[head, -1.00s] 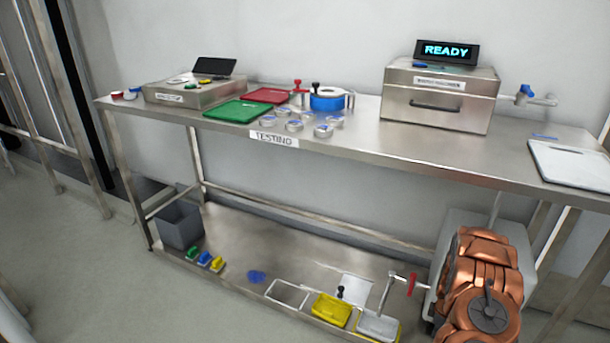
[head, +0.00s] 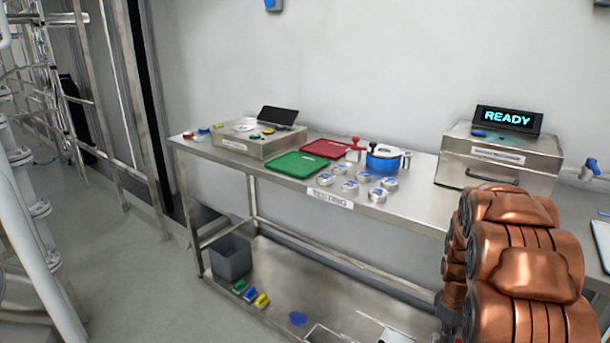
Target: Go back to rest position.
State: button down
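My copper-coloured arm (head: 520,262) stands at the lower right of the head view, in front of the steel table. It looks folded up, with its links close together. My gripper is not in view, so its fingers and anything in them cannot be seen. The steel table (head: 420,205), labelled TESTING, runs from the left middle to the right edge behind the arm.
On the table are a green tray (head: 297,165), a red tray (head: 326,148), a blue pot (head: 383,158), several round tins and a steel box (head: 500,158) under a READY display (head: 508,119). A grey bin (head: 231,257) stands on the lower shelf. Floor at left is open before pipes (head: 30,240).

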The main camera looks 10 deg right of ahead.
jog(key=s+a+r+m+p, duration=0.1)
jog(key=s+a+r+p, duration=0.35)
jog(key=a+r, duration=0.55)
jog(key=s+a+r+m+p, duration=0.1)
jog(key=s+a+r+p, duration=0.2)
jog(key=s+a+r, duration=0.55)
jog(key=s+a+r+m+p, duration=0.2)
jog(key=s+a+r+p, duration=0.4)
jog(key=s+r, duration=0.6)
jog(key=shift+s+a+r+g, duration=0.35)
jog(key=shift+a+r, duration=0.2)
jog(key=shift+a, duration=0.35)
